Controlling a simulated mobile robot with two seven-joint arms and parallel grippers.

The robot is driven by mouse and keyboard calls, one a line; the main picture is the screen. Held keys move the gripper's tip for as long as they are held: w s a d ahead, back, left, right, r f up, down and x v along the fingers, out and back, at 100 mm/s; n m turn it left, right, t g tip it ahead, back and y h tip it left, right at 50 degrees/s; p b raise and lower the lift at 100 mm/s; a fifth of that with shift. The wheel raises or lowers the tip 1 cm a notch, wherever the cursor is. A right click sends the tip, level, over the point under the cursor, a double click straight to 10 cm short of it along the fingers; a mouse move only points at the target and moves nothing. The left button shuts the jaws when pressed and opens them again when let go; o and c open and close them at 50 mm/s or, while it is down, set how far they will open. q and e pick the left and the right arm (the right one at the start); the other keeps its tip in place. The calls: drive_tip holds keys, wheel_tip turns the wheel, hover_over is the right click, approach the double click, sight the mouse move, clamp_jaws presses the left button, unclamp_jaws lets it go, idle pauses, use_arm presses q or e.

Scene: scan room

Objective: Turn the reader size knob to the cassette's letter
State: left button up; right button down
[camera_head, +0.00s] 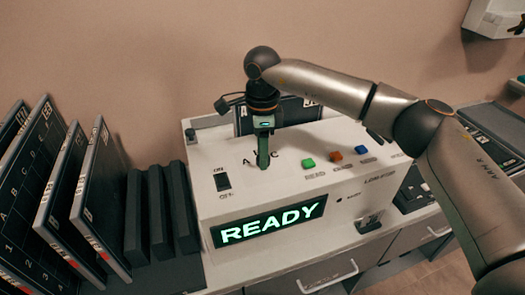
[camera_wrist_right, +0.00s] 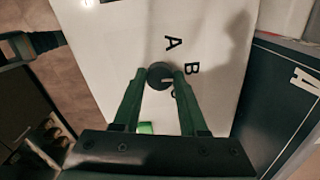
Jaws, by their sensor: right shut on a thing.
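The white reader (camera_head: 290,185) stands on the counter with a lit green READY display (camera_head: 270,221). My right gripper (camera_head: 263,163) points down onto the size knob on its top. In the right wrist view the green fingers of my right gripper (camera_wrist_right: 160,78) are shut on the dark round knob (camera_wrist_right: 160,72). Letters A (camera_wrist_right: 172,43) and B (camera_wrist_right: 190,68) are printed beside the knob; a third mark is partly hidden. The knob's pointer cannot be made out. A dark cassette (camera_head: 288,114) stands behind the reader; its letter looks like A (camera_wrist_right: 306,80) in the wrist view. My left gripper is out of view.
Green (camera_head: 308,163), orange (camera_head: 335,155) and blue (camera_head: 361,149) buttons lie right of the knob. An on/off switch (camera_head: 222,181) is at the left. Several cassettes (camera_head: 100,205) and a dark rack (camera_head: 160,215) stand at the left. A drawer handle (camera_head: 328,279) is below.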

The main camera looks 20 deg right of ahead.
drive_tip(key=n, duration=0.6)
drive_tip(key=shift+r, duration=0.1)
drive_tip(key=n, duration=0.6)
drive_tip(key=shift+n, duration=0.3)
idle(0.3)
drive_tip(key=shift+c, duration=2.2)
unclamp_jaws()
drive_tip(key=shift+s, duration=0.1)
wheel_tip(320, 180, up, 12)
drive_tip(key=shift+r, duration=0.2)
